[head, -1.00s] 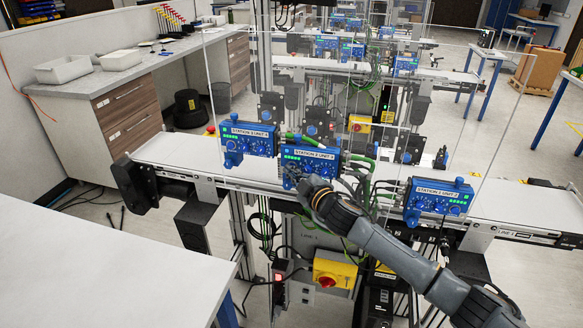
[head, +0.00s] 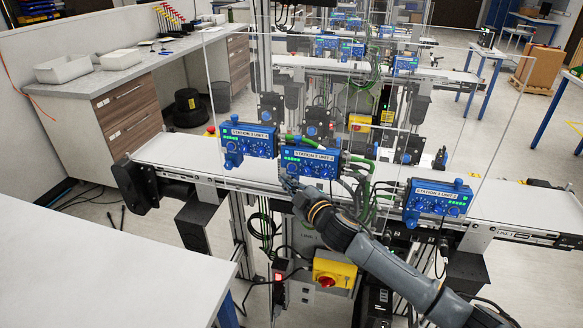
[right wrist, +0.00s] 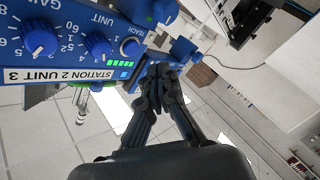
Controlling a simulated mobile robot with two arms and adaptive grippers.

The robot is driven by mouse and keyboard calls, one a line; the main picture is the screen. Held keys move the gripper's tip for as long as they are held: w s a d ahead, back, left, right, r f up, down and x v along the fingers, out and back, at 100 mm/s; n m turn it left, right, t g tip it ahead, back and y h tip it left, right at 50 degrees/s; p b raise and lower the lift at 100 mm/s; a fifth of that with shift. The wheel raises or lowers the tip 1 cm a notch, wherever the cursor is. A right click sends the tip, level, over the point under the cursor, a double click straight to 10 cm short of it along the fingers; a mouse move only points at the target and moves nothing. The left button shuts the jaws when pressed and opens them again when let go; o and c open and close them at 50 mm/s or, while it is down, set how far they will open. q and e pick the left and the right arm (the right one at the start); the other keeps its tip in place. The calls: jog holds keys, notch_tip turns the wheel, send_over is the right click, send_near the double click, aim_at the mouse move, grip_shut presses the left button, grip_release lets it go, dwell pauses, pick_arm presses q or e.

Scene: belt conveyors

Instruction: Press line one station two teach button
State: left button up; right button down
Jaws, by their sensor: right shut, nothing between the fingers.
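The blue station 2 control unit (head: 310,160) hangs on the front of the near conveyor, between two similar units. In the right wrist view the same unit (right wrist: 75,65), labelled "STATION 2 UNIT 3", shows at the upper left, rotated. Its teach button (right wrist: 130,47) is a round blue button beside the word TEACH. My right gripper (head: 288,182) is just below the unit's lower left edge in the head view. Its fingers are together and empty in the right wrist view (right wrist: 160,75), beside the unit's green lights; contact cannot be told. My left gripper is not in view.
A station 3 unit (head: 247,140) is to the left and a station 1 unit (head: 438,197) to the right. Clear panels (head: 225,70) stand above the belt. A yellow-and-red switch box (head: 333,273) is below. A white table (head: 110,255) is at front left.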

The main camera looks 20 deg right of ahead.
jog(key=shift+s+a, duration=0.4)
jog(key=shift+s, duration=0.2)
jog(key=shift+s+a, duration=0.35)
jog(key=shift+s, duration=0.2)
